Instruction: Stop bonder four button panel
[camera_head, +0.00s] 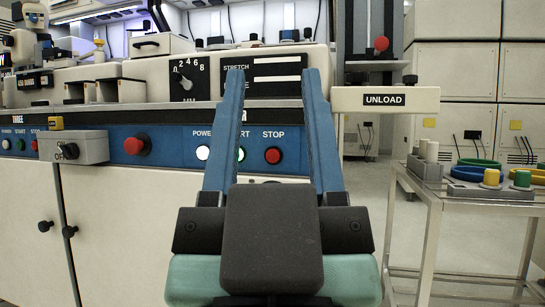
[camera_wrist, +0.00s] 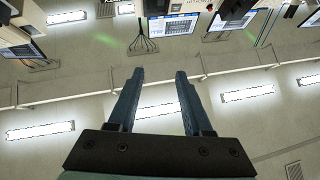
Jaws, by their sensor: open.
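A blue button panel (camera_head: 172,160) runs along the front of the near machine. It carries a white POWER button (camera_head: 203,153), a green START button (camera_head: 241,154) partly behind my left finger, and a red STOP button (camera_head: 273,155).
A panel labelled THREE (camera_head: 22,120) has its own buttons at far left. A larger red knob (camera_head: 137,145) and a grey switch box (camera_head: 73,148) sit left of POWER. An UNLOAD ledge (camera_head: 385,100) juts out at right. A metal cart (camera_head: 432,193) stands right, with open floor beside it.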

